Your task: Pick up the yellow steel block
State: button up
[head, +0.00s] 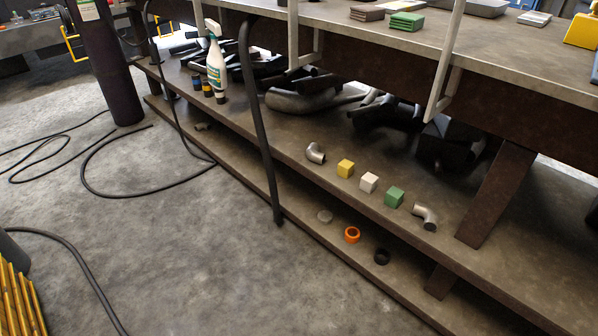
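The yellow steel block (345,169) is a small cube on the middle shelf of a workbench, near the shelf's front edge. A grey metal pipe elbow (315,153) sits just to its left. A white block (369,182) stands just to its right, apart from it. My gripper is not in the head view.
A green block (394,197) and another pipe elbow (425,216) continue the row rightward. An orange ring (352,234) and a black ring (381,257) lie on the lower shelf. A black hose (262,125) hangs over the shelf edge. Dark pipes lie behind. The floor (190,240) in front is mostly clear.

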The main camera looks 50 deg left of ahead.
aim_at(346, 167)
jog(key=u, duration=1.6)
jog(key=i+j+z, duration=0.4)
jog(key=i, duration=0.25)
jog(key=i+j+z, duration=0.4)
jog(key=i, duration=0.2)
